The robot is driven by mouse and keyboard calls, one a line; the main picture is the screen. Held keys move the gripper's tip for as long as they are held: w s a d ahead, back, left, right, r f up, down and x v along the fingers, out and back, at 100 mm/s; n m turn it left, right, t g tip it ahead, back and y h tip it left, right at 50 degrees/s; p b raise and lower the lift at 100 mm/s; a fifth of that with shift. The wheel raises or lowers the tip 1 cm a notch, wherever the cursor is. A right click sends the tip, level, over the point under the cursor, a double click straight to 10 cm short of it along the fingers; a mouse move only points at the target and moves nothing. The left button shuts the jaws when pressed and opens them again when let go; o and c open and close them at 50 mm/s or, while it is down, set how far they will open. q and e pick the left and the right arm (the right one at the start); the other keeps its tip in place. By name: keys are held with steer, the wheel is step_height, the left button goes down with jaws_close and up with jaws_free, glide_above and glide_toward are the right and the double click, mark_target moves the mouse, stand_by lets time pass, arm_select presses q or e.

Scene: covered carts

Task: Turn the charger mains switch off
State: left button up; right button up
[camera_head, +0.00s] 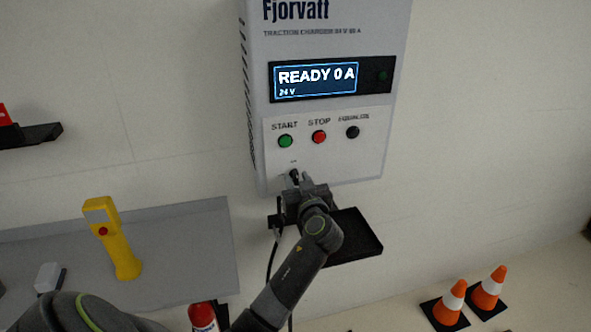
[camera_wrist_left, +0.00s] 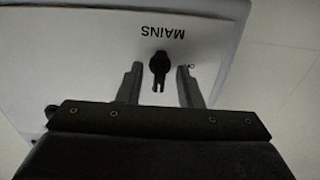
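The charger (camera_head: 325,45) is a pale wall box with a lit display reading "READY 0 A". Its black mains switch (camera_wrist_left: 159,68) shows in the left wrist view just below the upside-down word MAINS, between my two fingers. In the head view the switch is mostly hidden behind my left gripper (camera_head: 300,180), which is at the bottom of the charger's front panel. In the left wrist view my left gripper (camera_wrist_left: 160,85) is open, with a gap on each side of the switch. My right gripper is not in view.
Green START (camera_head: 285,141), red STOP (camera_head: 319,137) and black EQUALIZE (camera_head: 352,132) buttons sit above the switch. A black shelf (camera_head: 355,240) and a hanging cable (camera_head: 272,255) are below. A yellow handheld device (camera_head: 112,238) stands on a grey surface at left. Orange cones (camera_head: 488,288) stand at lower right.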

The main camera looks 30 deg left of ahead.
arm_select(q)
steer(key=shift+w+a, duration=0.15)
steer(key=shift+r, duration=0.1)
steer(key=shift+c, duration=0.2)
jaws_close()
